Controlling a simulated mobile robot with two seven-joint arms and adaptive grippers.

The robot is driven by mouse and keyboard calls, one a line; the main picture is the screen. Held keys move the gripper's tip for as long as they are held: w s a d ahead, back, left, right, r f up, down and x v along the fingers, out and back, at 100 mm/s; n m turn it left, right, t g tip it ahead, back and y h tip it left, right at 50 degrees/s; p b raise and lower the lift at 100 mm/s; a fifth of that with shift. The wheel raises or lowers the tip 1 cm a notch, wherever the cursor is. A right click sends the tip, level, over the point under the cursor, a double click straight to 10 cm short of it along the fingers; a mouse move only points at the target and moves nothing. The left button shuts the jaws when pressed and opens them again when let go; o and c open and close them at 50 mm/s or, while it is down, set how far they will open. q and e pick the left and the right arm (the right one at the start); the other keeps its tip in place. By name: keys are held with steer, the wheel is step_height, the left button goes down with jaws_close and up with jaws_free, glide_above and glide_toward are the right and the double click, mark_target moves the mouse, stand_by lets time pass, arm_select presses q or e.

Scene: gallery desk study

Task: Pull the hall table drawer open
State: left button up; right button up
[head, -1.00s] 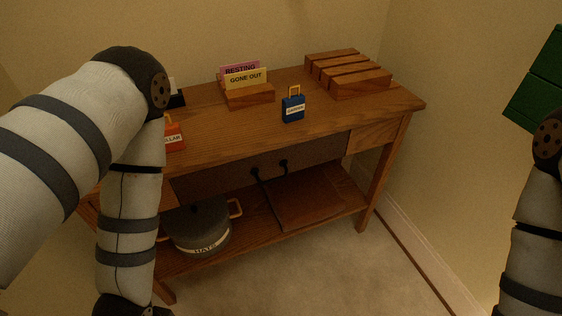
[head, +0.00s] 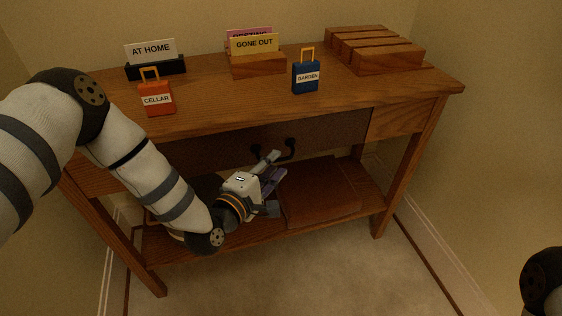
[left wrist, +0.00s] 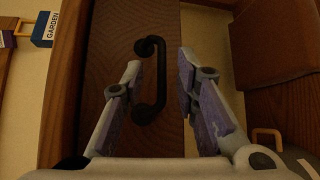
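The hall table (head: 205,112) is brown wood. Its drawer front (head: 345,130) is a darker panel under the top and looks shut. A black bow-shaped handle (head: 290,146) sits on the drawer front, partly hidden by my left gripper in the head view. My left gripper (head: 274,182) is open in front of and slightly below the handle. My right gripper is out of view.
On the tabletop stand an orange CELLAR tag (head: 157,98), a blue GARDEN tag (head: 306,76), an AT HOME sign (head: 151,50), a GONE OUT sign (head: 254,43) and a slotted wooden block (head: 375,50). A brown flat panel (head: 320,190) lies on the lower shelf. Carpet in front is clear.

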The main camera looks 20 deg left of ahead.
mark_target(279, 161)
arm_select(q)
steer(key=x, duration=0.3)
steer(key=shift+w+f, duration=0.1)
steer(key=shift+w, duration=0.2)
jaws_close()
steer(key=shift+s+d, duration=0.1)
